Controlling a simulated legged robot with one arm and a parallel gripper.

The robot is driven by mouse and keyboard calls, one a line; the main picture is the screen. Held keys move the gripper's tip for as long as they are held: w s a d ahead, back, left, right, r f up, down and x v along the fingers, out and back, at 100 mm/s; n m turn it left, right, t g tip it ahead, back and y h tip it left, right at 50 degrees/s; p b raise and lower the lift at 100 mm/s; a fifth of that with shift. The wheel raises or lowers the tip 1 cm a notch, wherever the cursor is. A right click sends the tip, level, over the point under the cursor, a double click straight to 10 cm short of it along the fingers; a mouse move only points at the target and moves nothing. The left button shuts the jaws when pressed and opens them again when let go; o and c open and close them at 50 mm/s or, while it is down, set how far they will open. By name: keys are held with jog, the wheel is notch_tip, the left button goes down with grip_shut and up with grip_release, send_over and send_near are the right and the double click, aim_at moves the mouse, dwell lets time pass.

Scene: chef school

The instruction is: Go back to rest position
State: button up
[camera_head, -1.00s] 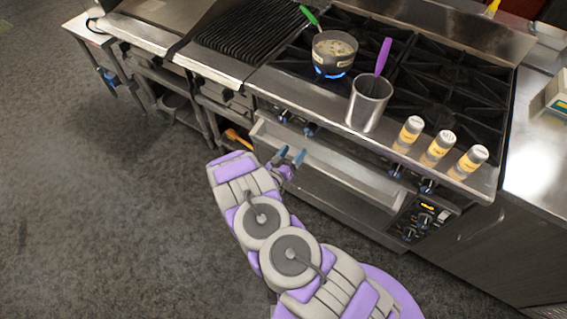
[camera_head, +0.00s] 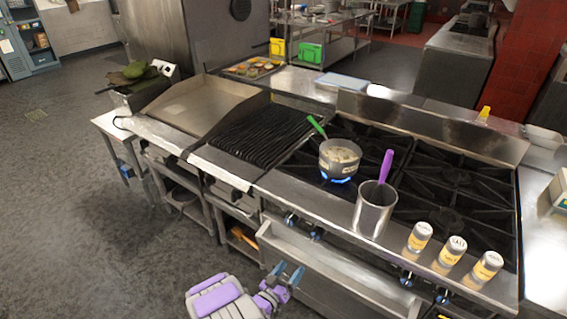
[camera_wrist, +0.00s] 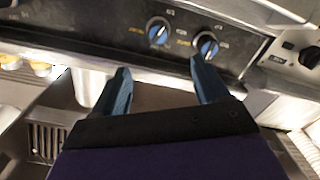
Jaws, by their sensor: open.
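My gripper (camera_head: 287,274) is low in front of the stove, at the bottom of the head view. Its two blue fingers are apart with nothing between them. In the wrist view my gripper (camera_wrist: 160,82) points toward the stove's front panel, with two control knobs, a left one (camera_wrist: 158,31) and a right one (camera_wrist: 206,45), beyond the fingertips. I cannot tell how near the fingers are to the panel. Much of my arm lies below the head view.
The stove's front ledge (camera_head: 330,262) is close by. On the stove stand a pot (camera_head: 340,160) over a blue flame, a metal container (camera_head: 374,212) with a purple-handled utensil, and several labelled shakers (camera_head: 450,252). Open floor (camera_head: 90,230) lies to the left.

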jog(key=shift+w+a, duration=0.1)
jog(key=w+a+r+m+g+y, duration=0.1)
jog(key=w+a+r+g+y, duration=0.1)
jog(key=w+a+r+y, duration=0.3)
jog(key=w+a+g+y, duration=0.1)
jog(key=a+g+y, duration=0.2)
jog(key=a, duration=0.3)
jog(key=s+a+r+n+g+y, duration=0.1)
jog(key=s+a+r+g+y, duration=0.15)
jog(key=r, duration=0.55)
jog(key=s+a+r+n+g+y, duration=0.1)
jog(key=s+r+y, duration=0.3)
jog(key=r, duration=0.4)
jog(key=s+d+r+n+g, duration=0.1)
jog(key=s+d+r+g, duration=0.1)
jog(key=s+d+r, duration=0.4)
jog(key=s+d+r+n+g, duration=0.15)
jog(key=s+d+r, duration=0.25)
jog(key=s, duration=0.5)
jog(key=s+d+r+g+h, duration=0.2)
jog(key=s+d, duration=0.5)
jog(key=s, duration=0.4)
jog(key=s+d+r+m+g+h, duration=0.1)
jog(key=s+d+r+g+h, duration=0.1)
jog(key=s+d, duration=0.6)
jog(key=s, duration=0.3)
jog(key=shift+s+d, duration=0.2)
jog(key=shift+s, duration=0.2)
